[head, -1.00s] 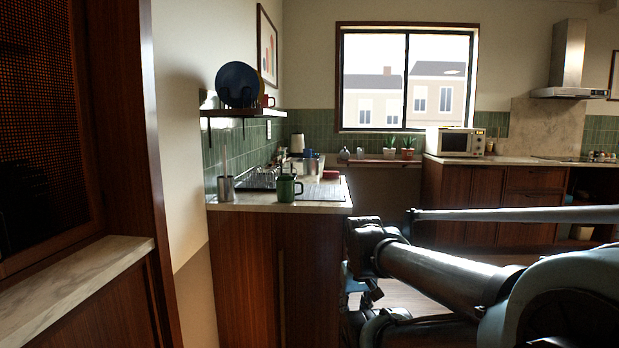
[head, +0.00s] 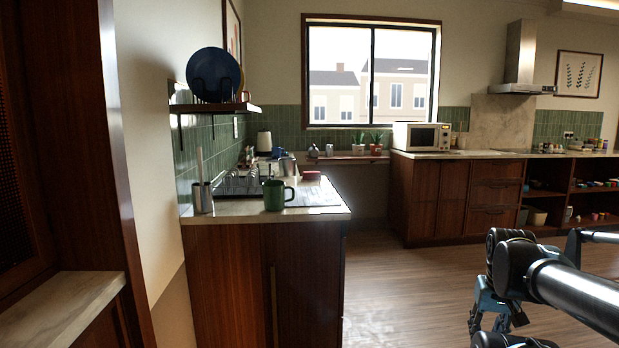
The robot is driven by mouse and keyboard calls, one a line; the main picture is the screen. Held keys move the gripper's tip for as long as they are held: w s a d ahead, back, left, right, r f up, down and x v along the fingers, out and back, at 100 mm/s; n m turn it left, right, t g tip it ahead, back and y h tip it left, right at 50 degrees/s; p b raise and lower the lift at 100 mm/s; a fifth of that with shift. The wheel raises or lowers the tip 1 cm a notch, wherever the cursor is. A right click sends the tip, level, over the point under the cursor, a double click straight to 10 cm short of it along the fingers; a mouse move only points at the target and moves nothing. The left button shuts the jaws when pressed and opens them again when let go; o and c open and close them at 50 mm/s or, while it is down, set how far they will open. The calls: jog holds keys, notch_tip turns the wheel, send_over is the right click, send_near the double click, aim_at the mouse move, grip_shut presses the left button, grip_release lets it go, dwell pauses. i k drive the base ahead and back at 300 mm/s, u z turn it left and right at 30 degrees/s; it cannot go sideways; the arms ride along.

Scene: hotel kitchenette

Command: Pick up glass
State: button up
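I cannot make out a clear drinking glass. A green mug (head: 274,195) with a handle stands upright near the front edge of the left counter (head: 225,211). A grey cup (head: 202,198) holding a long upright item stands left of it. Small items are crowded behind the mug and hard to tell apart. My gripper (head: 490,322) is at the lower right, well to the right of the counter and below its top. It is dark and partly cut off by the lower edge, and its fingers are not clear.
A dish rack (head: 238,184) stands behind the mug. A wall shelf (head: 215,108) holds a blue plate (head: 214,75). A marble ledge (head: 70,308) juts out at the near left. Wooden floor (head: 400,275) is open between the left counter and the back cabinets (head: 430,195).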

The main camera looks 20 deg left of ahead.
aim_at(264, 169)
jog(key=z, duration=0.65)
jog(key=i, duration=4.25)
jog(key=u, duration=3.65)
